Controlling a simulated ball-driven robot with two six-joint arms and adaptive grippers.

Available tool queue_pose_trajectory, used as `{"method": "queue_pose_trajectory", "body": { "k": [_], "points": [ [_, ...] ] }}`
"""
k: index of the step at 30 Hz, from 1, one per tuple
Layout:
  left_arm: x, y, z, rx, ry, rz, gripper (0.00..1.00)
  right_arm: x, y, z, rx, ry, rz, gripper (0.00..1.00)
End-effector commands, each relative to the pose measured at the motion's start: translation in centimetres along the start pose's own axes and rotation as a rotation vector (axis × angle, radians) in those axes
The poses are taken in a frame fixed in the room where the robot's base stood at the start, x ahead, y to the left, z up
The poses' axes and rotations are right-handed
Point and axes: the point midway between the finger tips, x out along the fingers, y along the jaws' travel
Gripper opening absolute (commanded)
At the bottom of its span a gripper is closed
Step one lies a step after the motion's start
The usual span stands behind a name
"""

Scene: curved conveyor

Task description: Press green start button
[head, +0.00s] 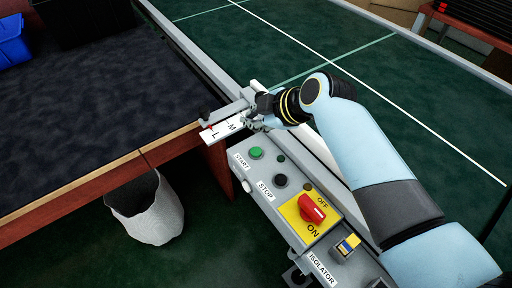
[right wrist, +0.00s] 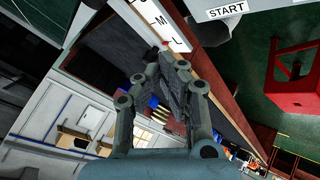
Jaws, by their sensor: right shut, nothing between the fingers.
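The green start button (head: 256,153) sits on a grey control box (head: 272,208), beside its START label, in the head view. My right gripper (head: 217,114) is shut and empty. It is beyond the button, up and to the left in the picture, by the white label plate marked M and L (head: 222,132), and apart from the button. In the right wrist view its grey fingers (right wrist: 175,65) are together. There the START label (right wrist: 226,10) shows at the top edge, but the button is out of frame. My left gripper is not in view.
The box also carries a dark STOP button (head: 280,181) and a red rotary switch (head: 312,208) on a yellow plate.

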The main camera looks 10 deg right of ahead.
Motion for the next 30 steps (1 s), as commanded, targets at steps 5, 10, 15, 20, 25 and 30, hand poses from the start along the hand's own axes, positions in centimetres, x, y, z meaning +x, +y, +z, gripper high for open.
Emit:
{"method": "queue_pose_trajectory", "body": {
  "k": [5,10,15,20,25,30],
  "points": [
    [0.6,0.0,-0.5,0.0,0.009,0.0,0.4,0.4,-0.3,0.3,0.001,0.0,0.0,0.0],
    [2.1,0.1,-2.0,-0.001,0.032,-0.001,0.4,1.5,-1.1,1.1,0.001,-0.001,0.0,0.0],
    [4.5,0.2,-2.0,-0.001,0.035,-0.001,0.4,3.2,-2.4,2.4,0.001,-0.001,-0.001,0.0],
    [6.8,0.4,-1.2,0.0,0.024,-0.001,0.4,4.8,-3.6,3.6,0.002,-0.001,-0.001,0.0],
    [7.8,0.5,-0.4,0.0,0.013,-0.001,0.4,5.9,-4.3,4.3,0.002,-0.001,0.0,0.0],
    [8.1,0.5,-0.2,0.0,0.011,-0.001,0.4,6.2,-4.5,4.5,0.002,0.0,0.0,0.0]
  ]
}}
